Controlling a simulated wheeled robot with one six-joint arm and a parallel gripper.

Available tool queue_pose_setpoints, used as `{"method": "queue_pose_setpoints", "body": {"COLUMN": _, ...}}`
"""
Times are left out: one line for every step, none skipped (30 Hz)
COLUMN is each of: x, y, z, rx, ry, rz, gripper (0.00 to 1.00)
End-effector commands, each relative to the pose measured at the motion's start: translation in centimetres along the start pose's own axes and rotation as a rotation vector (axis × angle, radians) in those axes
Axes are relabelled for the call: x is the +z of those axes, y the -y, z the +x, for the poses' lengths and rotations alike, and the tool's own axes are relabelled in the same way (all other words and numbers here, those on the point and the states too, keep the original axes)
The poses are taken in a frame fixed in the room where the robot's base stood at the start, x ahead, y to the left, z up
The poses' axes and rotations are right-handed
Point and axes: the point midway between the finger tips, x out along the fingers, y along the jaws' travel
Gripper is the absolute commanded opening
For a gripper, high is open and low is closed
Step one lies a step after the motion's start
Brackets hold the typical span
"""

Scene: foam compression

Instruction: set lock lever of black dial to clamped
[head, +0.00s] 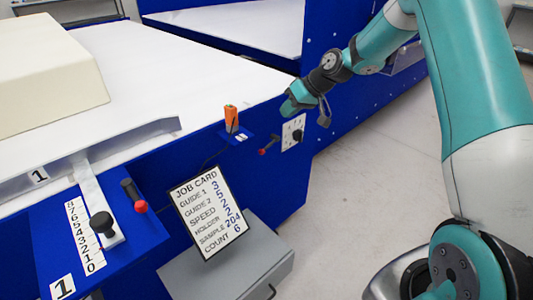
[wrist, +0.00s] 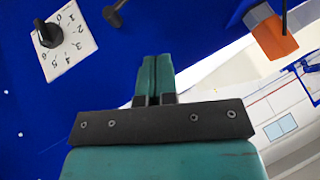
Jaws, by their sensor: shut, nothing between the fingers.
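The black dial (head: 298,135) sits on a white plate on the blue machine side. In the wrist view the dial (wrist: 47,34) is at upper left, its scale numbered from 0 to 6. Beside it, the lock lever (head: 264,151) slants down and left to a red end in the head view. In the wrist view the lever (wrist: 115,13) is a dark bar at the top edge, its red end out of sight. My gripper (head: 287,107) is shut and empty, above the dial and lever in the head view. Its fingertips (wrist: 154,60) appear below the lever, apart from it.
An orange block (head: 231,118) stands on a blue bracket left of the dial. A job card (head: 209,213) leans above a grey box (head: 235,262). Another red-ended lever (head: 139,206) and a black knob (head: 102,222) are at lower left. Grey floor lies open right of the machine.

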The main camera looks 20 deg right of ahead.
Motion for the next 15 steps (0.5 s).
{"method": "queue_pose_setpoints", "body": {"x": 0.21, "y": -0.87, "z": 0.51, "rx": 0.001, "ry": -0.007, "rz": 0.004, "gripper": 0.0}}
{"method": "queue_pose_setpoints", "body": {"x": 0.21, "y": -1.14, "z": 0.59, "rx": 0.001, "ry": -0.01, "rz": 0.005, "gripper": 0.0}}
{"method": "queue_pose_setpoints", "body": {"x": 0.2, "y": -1.36, "z": 0.62, "rx": 0.002, "ry": -0.013, "rz": 0.006, "gripper": 0.0}}
{"method": "queue_pose_setpoints", "body": {"x": 0.19, "y": -1.44, "z": 0.63, "rx": 0.002, "ry": -0.015, "rz": 0.007, "gripper": 0.0}}
{"method": "queue_pose_setpoints", "body": {"x": 0.17, "y": -1.48, "z": 0.61, "rx": 0.002, "ry": -0.016, "rz": 0.007, "gripper": 0.0}}
{"method": "queue_pose_setpoints", "body": {"x": 0.15, "y": -1.47, "z": 0.59, "rx": 0.002, "ry": -0.016, "rz": 0.007, "gripper": 0.0}}
{"method": "queue_pose_setpoints", "body": {"x": 0.14, "y": -1.44, "z": 0.57, "rx": 0.002, "ry": -0.015, "rz": 0.007, "gripper": 0.0}}
{"method": "queue_pose_setpoints", "body": {"x": 0.14, "y": -1.42, "z": 0.56, "rx": 0.002, "ry": -0.015, "rz": 0.007, "gripper": 0.0}}
{"method": "queue_pose_setpoints", "body": {"x": 0.14, "y": -1.41, "z": 0.56, "rx": 0.002, "ry": -0.015, "rz": 0.007, "gripper": 0.0}}
{"method": "queue_pose_setpoints", "body": {"x": 0.15, "y": -1.4, "z": 0.57, "rx": 0.002, "ry": -0.015, "rz": 0.007, "gripper": 0.0}}
{"method": "queue_pose_setpoints", "body": {"x": 0.15, "y": -1.39, "z": 0.57, "rx": 0.002, "ry": -0.014, "rz": 0.007, "gripper": 0.0}}
{"method": "queue_pose_setpoints", "body": {"x": 0.15, "y": -1.38, "z": 0.58, "rx": 0.002, "ry": -0.014, "rz": 0.007, "gripper": 0.0}}
{"method": "queue_pose_setpoints", "body": {"x": 0.16, "y": -1.38, "z": 0.62, "rx": 0.002, "ry": -0.014, "rz": 0.007, "gripper": 0.0}}
{"method": "queue_pose_setpoints", "body": {"x": 0.17, "y": -1.37, "z": 0.7, "rx": 0.002, "ry": -0.014, "rz": 0.007, "gripper": 0.0}}
{"method": "queue_pose_setpoints", "body": {"x": 0.18, "y": -1.36, "z": 0.9, "rx": 0.002, "ry": -0.013, "rz": 0.007, "gripper": 0.0}}
